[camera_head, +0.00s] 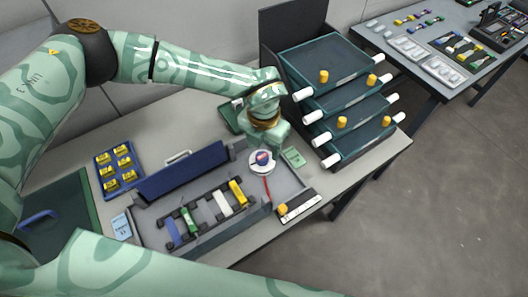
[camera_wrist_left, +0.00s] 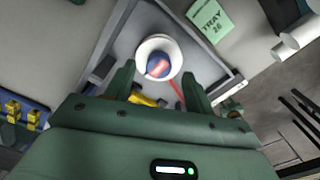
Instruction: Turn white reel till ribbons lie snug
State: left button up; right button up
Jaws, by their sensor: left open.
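The white reel (camera_head: 262,161) sits in the right part of an open grey tray, with a blue and red centre on top. It also shows in the left wrist view (camera_wrist_left: 145,50), just beyond my left gripper's fingertips. My left gripper (camera_head: 266,142) is open above and behind the reel; in the wrist view its two fingers (camera_wrist_left: 157,80) are spread apart, with the reel between and ahead of them. A red ribbon (camera_head: 267,189) runs from the reel toward the front of the tray. Whether the ribbon lies tight cannot be told. My right gripper is not in view.
The grey tray (camera_head: 293,178) holds blue, green, white and yellow pieces on dark holders. A stack of dark drawers (camera_head: 333,95) with white handles stands close to the right. A green "TRAY 26" card (camera_wrist_left: 211,20) lies beside the tray. Yellow blocks (camera_head: 118,163) sit at left.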

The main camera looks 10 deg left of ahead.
aim_at(263, 156)
pick_arm(q)
jog(key=shift+s+a+f, duration=0.1)
jog(key=shift+s+f, duration=0.1)
jog(key=shift+f, duration=1)
jog(key=shift+w+f, duration=0.1)
jog(key=shift+f, duration=0.35)
jog(key=c, duration=1)
jog(key=shift+r+n+p, duration=0.4)
jog(key=shift+n+p, duration=0.4)
jog(key=shift+p, duration=0.05)
jog(key=shift+n+p, duration=0.35)
jog(key=shift+n, duration=0.15)
jog(key=shift+f, duration=0.3)
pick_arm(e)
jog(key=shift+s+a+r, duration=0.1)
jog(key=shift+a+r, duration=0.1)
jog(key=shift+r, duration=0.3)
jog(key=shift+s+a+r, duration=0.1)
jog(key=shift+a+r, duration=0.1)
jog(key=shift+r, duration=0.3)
pick_arm(q)
jog(key=o, duration=1)
